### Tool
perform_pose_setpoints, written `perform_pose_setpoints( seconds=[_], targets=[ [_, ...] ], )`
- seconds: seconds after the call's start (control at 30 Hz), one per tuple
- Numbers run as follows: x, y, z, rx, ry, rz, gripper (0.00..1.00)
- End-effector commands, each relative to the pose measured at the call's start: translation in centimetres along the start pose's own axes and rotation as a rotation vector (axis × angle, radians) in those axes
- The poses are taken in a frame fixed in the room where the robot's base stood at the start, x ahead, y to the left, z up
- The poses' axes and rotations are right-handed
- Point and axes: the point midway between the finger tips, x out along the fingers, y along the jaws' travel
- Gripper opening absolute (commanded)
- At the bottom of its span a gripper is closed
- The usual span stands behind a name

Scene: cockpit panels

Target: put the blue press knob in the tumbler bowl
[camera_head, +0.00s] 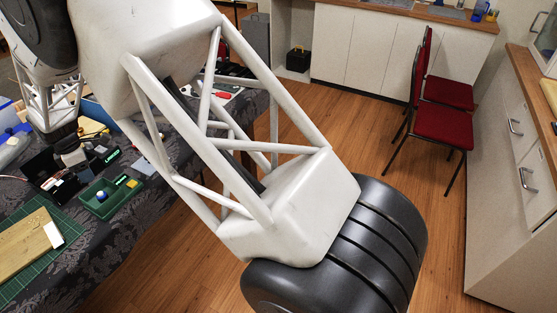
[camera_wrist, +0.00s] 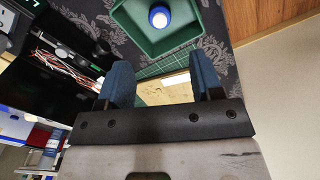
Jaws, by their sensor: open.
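In the head view the blue knob (camera_head: 101,196) is small on the green housing (camera_head: 92,208) on the table. My gripper (camera_wrist: 160,64) has two blue fingers spread apart, with nothing between them. In the wrist view the knob lies beyond the fingertips, apart from them. I cannot tell which thing is the tumbler bowl.
A tan board (camera_head: 28,243) lies on a green cutting mat (camera_head: 68,230) at the table's near left. Dark panels with wires (camera_wrist: 62,50) crowd the left of the wrist view. A patterned dark cloth (camera_head: 118,238) covers the table. My own arm hides part of the table.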

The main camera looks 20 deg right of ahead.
Motion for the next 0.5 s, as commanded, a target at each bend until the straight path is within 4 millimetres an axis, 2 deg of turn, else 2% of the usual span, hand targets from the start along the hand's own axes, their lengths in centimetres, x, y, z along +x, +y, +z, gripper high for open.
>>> perform_pose_setpoints(
  seconds=[0.17, 0.27, 0.5],
  targets=[
    [-1.4, -0.6, 1.6, 0.041, 0.002, 0.006, 0.60],
    [-2.9, -1.3, 3.4, 0.090, 0.004, 0.013, 0.60],
    [-8.0, -4.7, 9.7, 0.274, 0.010, 0.034, 0.60]
  ],
)
